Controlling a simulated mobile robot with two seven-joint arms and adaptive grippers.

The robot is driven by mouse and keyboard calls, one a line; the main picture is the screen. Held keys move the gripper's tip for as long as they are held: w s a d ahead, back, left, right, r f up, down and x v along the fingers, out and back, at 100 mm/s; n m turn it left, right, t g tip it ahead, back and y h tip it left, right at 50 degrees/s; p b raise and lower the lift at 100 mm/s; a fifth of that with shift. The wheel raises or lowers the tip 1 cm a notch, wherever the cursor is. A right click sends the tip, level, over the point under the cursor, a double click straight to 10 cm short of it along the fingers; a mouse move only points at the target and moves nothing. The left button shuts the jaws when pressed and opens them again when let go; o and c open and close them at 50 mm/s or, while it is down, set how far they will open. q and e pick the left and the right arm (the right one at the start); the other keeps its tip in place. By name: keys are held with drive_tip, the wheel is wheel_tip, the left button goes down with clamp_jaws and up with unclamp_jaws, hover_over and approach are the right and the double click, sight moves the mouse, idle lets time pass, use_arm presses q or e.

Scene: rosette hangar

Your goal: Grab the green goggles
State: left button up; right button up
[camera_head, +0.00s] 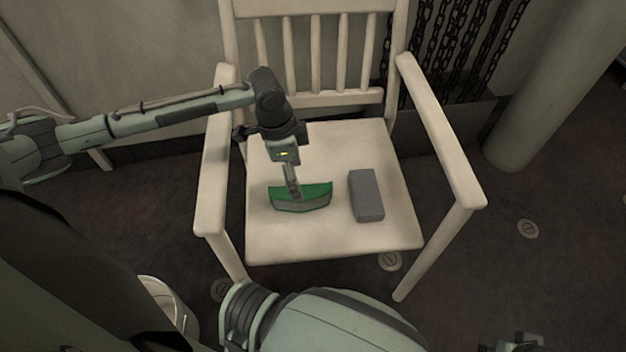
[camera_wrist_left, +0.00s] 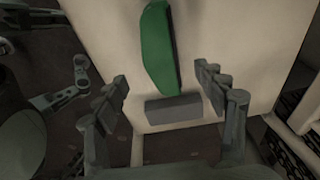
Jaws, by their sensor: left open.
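The green goggles (camera_head: 315,190) lie on the seat of a pale chair, with a green top and a grey front band. They also show at the top of the left wrist view (camera_wrist_left: 157,50). My left gripper (camera_head: 294,192) points down over them in the head view and covers a small part of them. In the left wrist view its fingers (camera_wrist_left: 163,80) are spread, with nothing held between them. Part of my right gripper (camera_head: 511,346) shows at the bottom edge of the head view; its fingers cannot be made out.
A grey block (camera_head: 366,195) lies on the seat right of the goggles; it also shows in the left wrist view (camera_wrist_left: 173,108). The chair (camera_head: 335,245) has raised armrests on both sides and a slatted back. Chains (camera_head: 455,50) hang behind it.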

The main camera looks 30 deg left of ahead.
sight(317, 196)
use_arm(q)
drive_tip(key=f, duration=0.4)
drive_tip(key=f+b, duration=0.1)
drive_tip(key=f, duration=0.2)
drive_tip(key=shift+w+d+f, duration=0.1)
drive_tip(key=shift+w+d, duration=0.2)
drive_tip(key=shift+d, duration=0.1)
use_arm(e)
drive_tip(key=v, duration=0.2)
drive_tip(key=shift+s+d+r, duration=0.2)
drive_tip(key=shift+r, duration=0.2)
use_arm(q)
drive_tip(key=c, duration=1.3)
drive_tip(key=shift+o, duration=0.2)
